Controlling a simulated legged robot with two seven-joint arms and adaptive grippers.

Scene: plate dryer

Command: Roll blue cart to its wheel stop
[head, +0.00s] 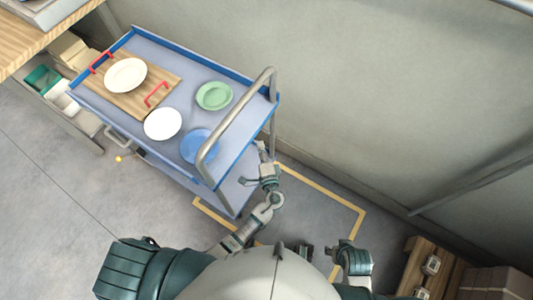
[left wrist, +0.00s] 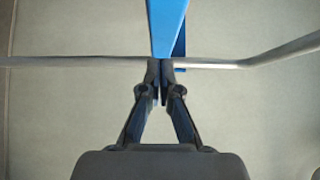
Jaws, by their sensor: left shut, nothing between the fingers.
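The blue cart (head: 232,172) stands at upper left in the head view, along the wall. Its tubular grey handle (head: 234,121) rises at the end nearer me. A yellow floor outline (head: 340,196) runs from under that end of the cart toward the right. I cannot make out a wheel stop. My left gripper (head: 262,150) is beside the cart's near end, by the handle. In the left wrist view its fingers (left wrist: 160,68) are closed together with nothing between them, just below a blue cart part (left wrist: 167,28). My right arm (head: 350,258) shows at lower right; its fingers are unclear.
The cart's top carries a wooden tray (head: 171,81) with red handles, white plates (head: 163,124), a green plate (head: 214,96) and a blue plate (head: 198,146). A wall (head: 400,90) borders the cart. Floor inside the outline looks clear.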

